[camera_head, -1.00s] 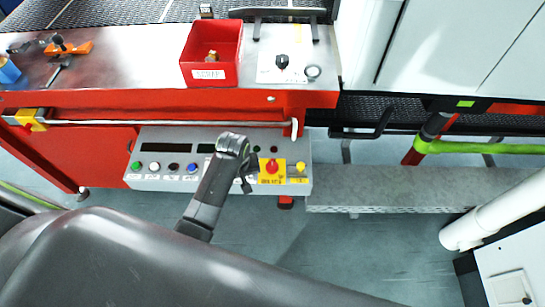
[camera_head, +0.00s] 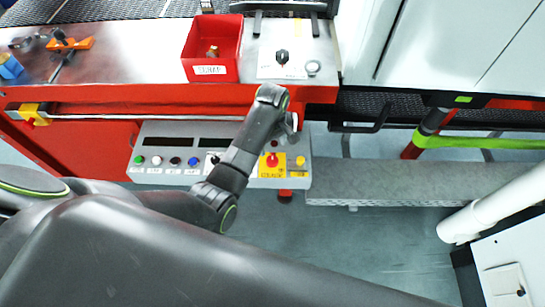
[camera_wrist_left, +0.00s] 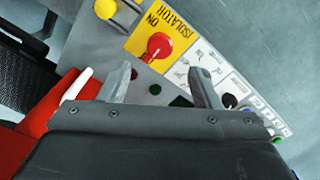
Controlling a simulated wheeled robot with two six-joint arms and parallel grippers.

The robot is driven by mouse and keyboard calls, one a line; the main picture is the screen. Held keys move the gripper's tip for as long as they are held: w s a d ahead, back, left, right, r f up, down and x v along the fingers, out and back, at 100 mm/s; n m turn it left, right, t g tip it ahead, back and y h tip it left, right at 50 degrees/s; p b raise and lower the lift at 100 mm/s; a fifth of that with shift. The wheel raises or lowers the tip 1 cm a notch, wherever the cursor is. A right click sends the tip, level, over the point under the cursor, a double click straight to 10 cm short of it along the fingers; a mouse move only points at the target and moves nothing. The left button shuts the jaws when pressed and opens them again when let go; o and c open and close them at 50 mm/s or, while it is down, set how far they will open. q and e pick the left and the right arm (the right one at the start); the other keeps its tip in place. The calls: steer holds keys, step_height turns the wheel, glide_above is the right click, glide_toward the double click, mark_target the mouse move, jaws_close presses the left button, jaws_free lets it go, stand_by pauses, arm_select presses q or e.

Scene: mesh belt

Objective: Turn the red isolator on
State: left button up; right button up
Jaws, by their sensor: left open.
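The red isolator (camera_head: 272,160) is a red rotary knob on a yellow plate at the right part of the grey control panel (camera_head: 140,178). In the left wrist view the red knob (camera_wrist_left: 159,46) sits on the yellow plate lettered ISOLATOR and ON, just beyond the fingertips. My left gripper (camera_head: 292,122) is above the panel, close to the knob. In the left wrist view the two fingers of my left gripper (camera_wrist_left: 163,72) are apart with nothing between them. They do not grasp the knob. My right gripper is not in view.
A yellow button (camera_head: 300,160) is right of the isolator; several coloured buttons are left of it. A long rail (camera_head: 170,117) runs above the panel. A red SCRAP bin (camera_head: 213,42) stands on the bench. A grey beam (camera_head: 370,184) lies to the right.

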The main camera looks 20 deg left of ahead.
mark_target(272, 160)
arm_select(q)
step_height(272, 160, down, 8)
steer(key=shift+f+b, duration=0.2)
steer(key=shift+b, duration=0.1)
steer(key=c, duration=1)
